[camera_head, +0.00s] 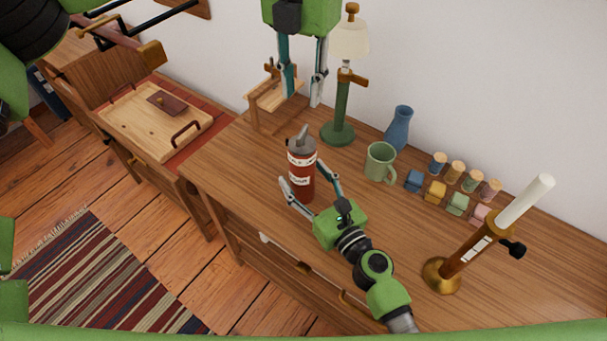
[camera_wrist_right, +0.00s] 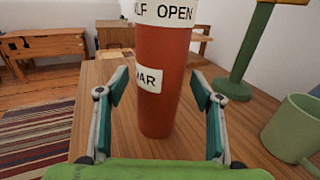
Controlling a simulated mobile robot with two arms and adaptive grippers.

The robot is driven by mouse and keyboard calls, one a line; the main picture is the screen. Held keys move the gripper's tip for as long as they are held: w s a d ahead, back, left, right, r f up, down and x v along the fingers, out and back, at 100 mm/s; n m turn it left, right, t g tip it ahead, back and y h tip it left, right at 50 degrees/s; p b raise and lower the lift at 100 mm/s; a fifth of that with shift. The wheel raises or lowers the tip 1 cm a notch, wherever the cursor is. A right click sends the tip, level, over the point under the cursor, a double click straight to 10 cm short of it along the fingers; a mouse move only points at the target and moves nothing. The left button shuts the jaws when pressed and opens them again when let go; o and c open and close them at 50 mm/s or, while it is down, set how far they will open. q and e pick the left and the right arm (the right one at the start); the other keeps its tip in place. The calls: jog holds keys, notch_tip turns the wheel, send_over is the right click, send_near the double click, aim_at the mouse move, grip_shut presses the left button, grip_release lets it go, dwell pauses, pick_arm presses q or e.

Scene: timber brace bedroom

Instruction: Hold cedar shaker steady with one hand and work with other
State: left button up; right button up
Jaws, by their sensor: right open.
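The cedar shaker (camera_head: 302,172) is a red-brown cylinder with white label bands and a grey top, standing upright on the wooden desk (camera_head: 240,172). In the right wrist view the shaker (camera_wrist_right: 163,75) fills the middle; its labels partly read "LF OPEN" and "DAR", and its top is cut off. My right gripper (camera_head: 308,186) is open, with one finger on each side of the shaker's lower body. In the right wrist view gaps show between both fingers and the shaker. My left gripper (camera_head: 302,100) is open and empty, pointing down above and behind the shaker.
A green lamp (camera_head: 342,112) and small wooden stand (camera_head: 257,113) are near my left gripper. A green mug (camera_head: 379,163), blue vase (camera_head: 398,128), several coloured blocks and corked jars stand right. A brass-based post (camera_head: 441,276) is at the front right. The desk left of the shaker is clear.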

aim_at(302, 131)
jog(key=shift+w+a, duration=0.25)
jog(key=shift+w, duration=0.1)
jog(key=c, duration=1.3)
pick_arm(q)
jog(key=shift+r+n, duration=0.5)
jog(key=shift+r, duration=0.4)
jog(key=shift+c, duration=0.5)
notch_tip(302, 131, down, 12)
jog(key=shift+r, duration=0.1)
jog(key=shift+c, duration=0.5)
grip_shut()
